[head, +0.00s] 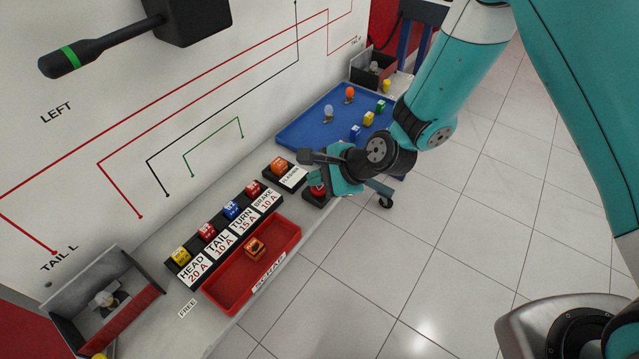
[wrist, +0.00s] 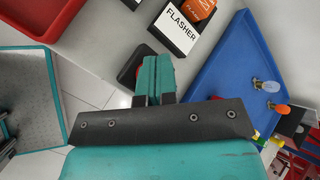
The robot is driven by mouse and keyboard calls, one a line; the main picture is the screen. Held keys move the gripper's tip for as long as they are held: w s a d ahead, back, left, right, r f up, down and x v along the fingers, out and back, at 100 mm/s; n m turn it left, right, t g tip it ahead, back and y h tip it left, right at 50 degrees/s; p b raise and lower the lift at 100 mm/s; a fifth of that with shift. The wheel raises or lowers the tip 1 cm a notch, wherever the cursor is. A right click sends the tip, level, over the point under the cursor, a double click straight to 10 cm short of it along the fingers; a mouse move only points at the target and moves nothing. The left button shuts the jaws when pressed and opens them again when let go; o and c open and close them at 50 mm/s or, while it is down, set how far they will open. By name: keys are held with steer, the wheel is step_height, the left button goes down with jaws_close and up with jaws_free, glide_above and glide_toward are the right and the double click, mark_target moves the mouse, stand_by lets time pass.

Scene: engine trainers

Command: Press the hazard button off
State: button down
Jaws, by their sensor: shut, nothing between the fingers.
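The hazard button (head: 317,190) is a red button on a dark base at the front edge of the bench, right of the flasher holder. My gripper (head: 326,181) is right over it and hides part of it in the head view.
A flasher holder (head: 293,180) with an orange relay (head: 279,165) stands close by. Left are the labelled fuse row (head: 218,243) and a red scrap tray (head: 225,297). A blue tray (head: 300,131) with bulbs and fuses lies behind. The tiled floor in front is clear.

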steer(key=shift+r, duration=0.45)
step_height(320, 180, up, 6)
steer(key=p, duration=0.6)
step_height(320, 180, up, 9)
steer(key=n+g, duration=0.1)
steer(key=n, duration=0.4)
glide_above(319, 189)
steer(key=s+d, duration=0.1)
steer(key=s, duration=0.1)
steer(key=s+d+r+n+g+h, duration=0.1)
steer(key=s+d+r+n+h, duration=0.1)
steer(key=s+d+r+n, duration=0.4)
steer(key=s+d+r+n+g+h, duration=0.1)
steer(key=s+d+r+n, duration=0.4)
steer(key=s+r+n, duration=0.4)
steer(key=s, duration=0.3)
steer(key=shift+s+d+r+n+g+h, duration=0.3)
steer(key=shift+d+g+h, duration=0.05)
steer(key=shift+g+h, duration=0.05)
